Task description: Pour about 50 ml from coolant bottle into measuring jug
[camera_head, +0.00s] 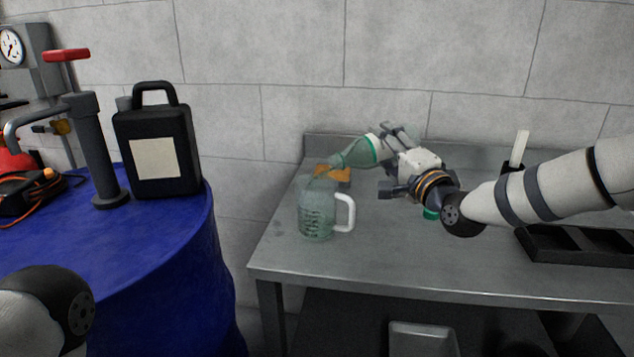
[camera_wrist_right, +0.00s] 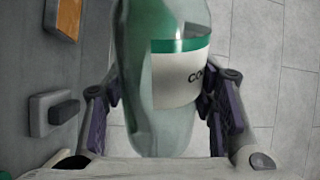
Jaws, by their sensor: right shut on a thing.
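The coolant bottle (camera_head: 358,153) is clear greenish with a green and white label. It is tilted, its neck pointing down and left over the measuring jug. I cannot make out a liquid stream or the level in the jug. My left gripper is out of view.
An orange object (camera_head: 341,174) lies behind the jug. A green cap-like thing (camera_head: 431,213) is on the bench (camera_head: 360,256) under my right wrist. A black tray (camera_head: 578,245) is at right. A blue drum (camera_head: 130,250) with a black canister (camera_head: 157,150) stands left.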

